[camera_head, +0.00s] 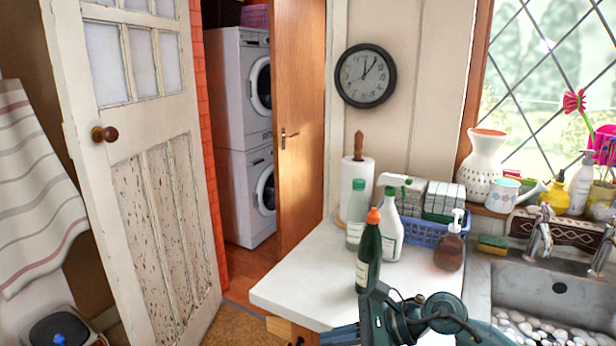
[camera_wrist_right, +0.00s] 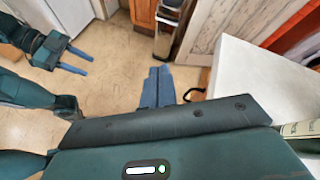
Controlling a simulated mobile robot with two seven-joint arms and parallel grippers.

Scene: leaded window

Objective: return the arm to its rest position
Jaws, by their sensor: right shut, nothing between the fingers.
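My right gripper (camera_head: 338,335) shows at the bottom of the head view, its blue fingers pointing left near the front edge of the white counter (camera_head: 310,278). In the right wrist view its two blue fingers (camera_wrist_right: 158,88) lie together, shut and empty, above the floor and beside the counter. My left gripper (camera_wrist_right: 86,64) shows at the upper left of the right wrist view, its two blue fingers apart with nothing between them. I cannot make out the left gripper in the head view.
A green bottle with an orange cap (camera_head: 369,250) stands on the counter close to my right arm. Near it are a white spray bottle (camera_head: 391,228), a brown soap bottle (camera_head: 450,252) and a blue basket (camera_head: 425,232). A sink (camera_head: 550,285) is at right, an open door (camera_head: 150,180) at left.

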